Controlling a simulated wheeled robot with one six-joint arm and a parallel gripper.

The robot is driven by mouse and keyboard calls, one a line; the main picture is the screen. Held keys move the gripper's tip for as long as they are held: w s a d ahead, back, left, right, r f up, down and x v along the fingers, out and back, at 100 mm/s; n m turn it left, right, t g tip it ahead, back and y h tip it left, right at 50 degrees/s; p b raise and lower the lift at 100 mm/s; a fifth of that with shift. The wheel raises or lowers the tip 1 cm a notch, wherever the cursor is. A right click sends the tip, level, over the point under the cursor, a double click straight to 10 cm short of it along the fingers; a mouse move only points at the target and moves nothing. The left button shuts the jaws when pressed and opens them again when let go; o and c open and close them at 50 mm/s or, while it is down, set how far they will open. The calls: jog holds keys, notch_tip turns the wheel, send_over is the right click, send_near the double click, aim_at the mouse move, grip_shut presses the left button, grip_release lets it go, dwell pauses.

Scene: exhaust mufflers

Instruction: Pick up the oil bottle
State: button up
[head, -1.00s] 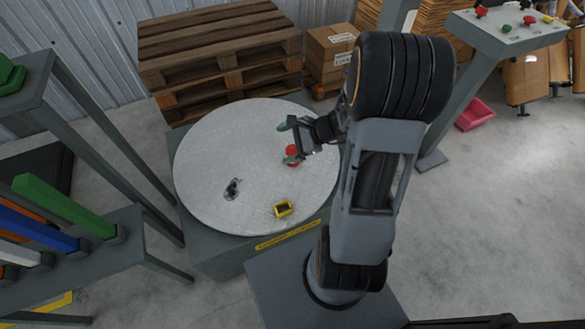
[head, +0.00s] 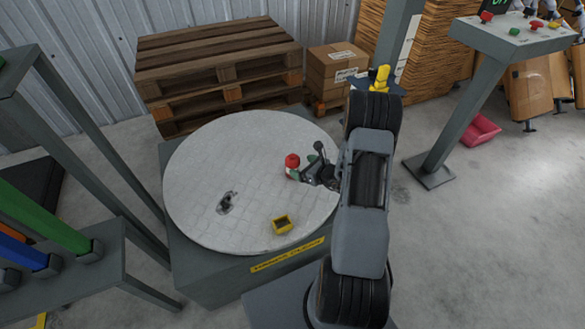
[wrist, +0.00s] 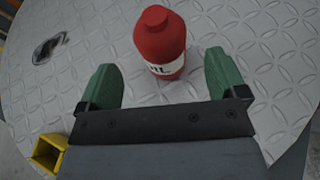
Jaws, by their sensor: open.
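The oil bottle is red with a white label, and stands upright on the round grey turntable (head: 250,135). In the head view the oil bottle (head: 292,161) is just left of my gripper (head: 305,163). In the wrist view the bottle (wrist: 161,42) shows ahead of my gripper (wrist: 162,75), roughly centred between the two green fingertips. The fingers are open with nothing held. The bottle's label is partly readable and its base shows close to the finger gap.
A small yellow open box (head: 282,223) and a small dark object (head: 227,202) lie on the turntable. A wooden pallet stack (head: 215,65) and cardboard boxes (head: 335,68) stand behind. A rack with coloured bars (head: 45,220) stands at left. The turntable's back left is clear.

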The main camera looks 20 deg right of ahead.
aim_at(298, 165)
jog(key=shift+b+x, duration=0.65)
jog(key=shift+x, duration=2.35)
jog(key=shift+d, duration=0.1)
jog(key=c, duration=1.1)
